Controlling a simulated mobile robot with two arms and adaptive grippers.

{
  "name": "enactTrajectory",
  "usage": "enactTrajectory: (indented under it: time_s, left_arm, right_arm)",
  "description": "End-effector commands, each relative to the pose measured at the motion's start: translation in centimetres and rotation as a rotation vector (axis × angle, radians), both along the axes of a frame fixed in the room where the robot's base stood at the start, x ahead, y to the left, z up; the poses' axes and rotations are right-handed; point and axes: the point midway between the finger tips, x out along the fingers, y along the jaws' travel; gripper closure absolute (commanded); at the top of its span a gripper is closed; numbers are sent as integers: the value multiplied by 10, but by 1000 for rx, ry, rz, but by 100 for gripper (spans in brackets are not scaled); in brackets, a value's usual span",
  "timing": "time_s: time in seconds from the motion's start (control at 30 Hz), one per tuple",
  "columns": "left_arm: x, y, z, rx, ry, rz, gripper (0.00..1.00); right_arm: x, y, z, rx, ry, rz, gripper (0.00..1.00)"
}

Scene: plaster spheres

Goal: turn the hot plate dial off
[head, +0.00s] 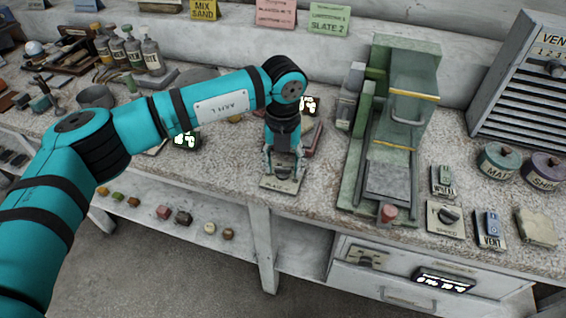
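My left gripper (283,168) points straight down at the bench's front edge, left of the green machine. Its two fingers stand apart on either side of a dark dial knob (284,173). The knob sits on a pale plate (281,185) whose lettering is partly covered and too small to read surely. The fingers look spread wider than the knob; contact is not clear. The knob's pointer direction is hidden by the gripper. My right gripper is not in view.
The green machine (398,130) stands to the right with a red knob (389,213) at its front. Further right are a speed dial (449,216), a vent switch (490,228) and lidded pots (500,160). Lit displays (187,140) stand near my arm. Bottles (152,57) are at back left.

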Motion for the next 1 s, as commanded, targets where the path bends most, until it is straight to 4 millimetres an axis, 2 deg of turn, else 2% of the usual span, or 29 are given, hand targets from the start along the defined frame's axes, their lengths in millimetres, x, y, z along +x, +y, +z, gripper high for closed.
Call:
enactTrajectory:
  time_s: [0.3,0.43,0.57,0.8,1.0]
  left_arm:
    - [-1,0,-1,1,2,-2,38]
    - [0,0,7,1,0,-2,38]
    - [0,0,29,-1,-2,-2,38]
    - [0,0,81,0,-1,-1,38]
    - [0,0,110,0,0,-1,38]
  right_arm:
    - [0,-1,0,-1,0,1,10]
    - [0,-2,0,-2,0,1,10]
    - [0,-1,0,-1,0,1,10]
    - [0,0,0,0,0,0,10]
    - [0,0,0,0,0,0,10]
